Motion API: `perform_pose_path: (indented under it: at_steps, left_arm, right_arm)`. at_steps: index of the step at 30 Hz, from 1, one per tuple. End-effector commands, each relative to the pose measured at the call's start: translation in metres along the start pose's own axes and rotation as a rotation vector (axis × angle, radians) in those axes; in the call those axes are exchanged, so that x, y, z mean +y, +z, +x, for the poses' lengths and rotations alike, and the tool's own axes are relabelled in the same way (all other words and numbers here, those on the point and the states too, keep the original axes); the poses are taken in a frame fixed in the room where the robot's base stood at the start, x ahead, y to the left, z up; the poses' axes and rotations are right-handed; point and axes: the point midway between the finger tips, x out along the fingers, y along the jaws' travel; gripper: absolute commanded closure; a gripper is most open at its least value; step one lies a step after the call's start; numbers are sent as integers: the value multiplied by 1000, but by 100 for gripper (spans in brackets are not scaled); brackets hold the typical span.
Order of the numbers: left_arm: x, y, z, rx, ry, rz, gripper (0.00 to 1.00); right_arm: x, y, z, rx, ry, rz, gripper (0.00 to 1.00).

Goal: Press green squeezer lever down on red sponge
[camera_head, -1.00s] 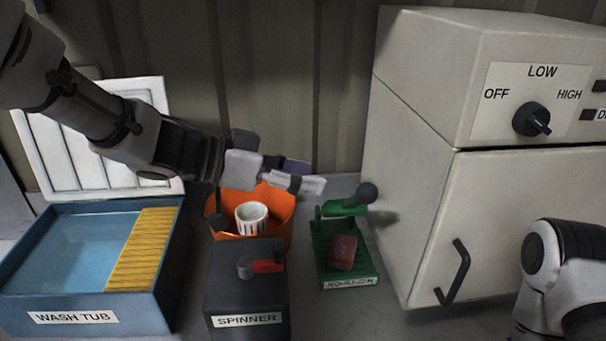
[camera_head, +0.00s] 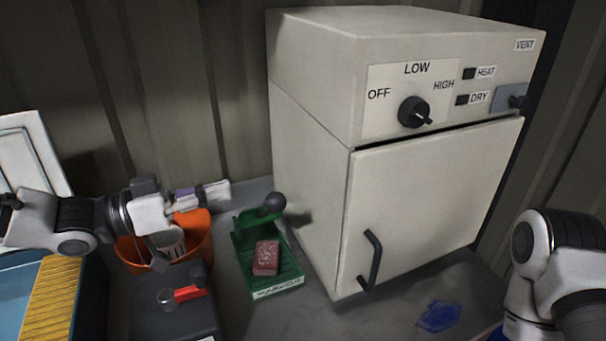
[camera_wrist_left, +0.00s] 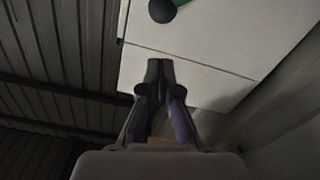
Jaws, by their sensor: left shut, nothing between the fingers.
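The green squeezer (camera_head: 285,266) stands on the bench left of the big cream cabinet. Its green lever (camera_head: 250,222) is raised at the back and ends in a dark ball knob (camera_head: 275,202). The red sponge (camera_head: 266,258) lies on the squeezer's ribbed plate in front of the lever. My left gripper (camera_head: 222,192) is shut and empty, up and left of the knob, apart from it. In the left wrist view my left fingers (camera_wrist_left: 159,68) are together, and the knob (camera_wrist_left: 162,11) shows at the top edge. My right arm shows at the right edge; its gripper is out of view.
The cream cabinet (camera_head: 430,200) with a dial and door handle stands close right of the squeezer. An orange bucket (camera_head: 198,232) holding a white cup is below my left gripper. The dark spinner (camera_head: 175,318) with a red-handled crank stands front left. A blue cloth-like patch (camera_head: 438,316) lies at right.

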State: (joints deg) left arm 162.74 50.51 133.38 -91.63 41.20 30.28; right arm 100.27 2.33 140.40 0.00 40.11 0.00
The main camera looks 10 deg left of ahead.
Motion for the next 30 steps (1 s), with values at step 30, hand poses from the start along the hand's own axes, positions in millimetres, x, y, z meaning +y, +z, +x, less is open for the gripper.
perform_pose_path:
  at_steps: [30]
  left_arm:
    - [-8,-16,81,119,-7,-98,100]
  right_arm:
    - [0,0,-25,1,0,-1,60]
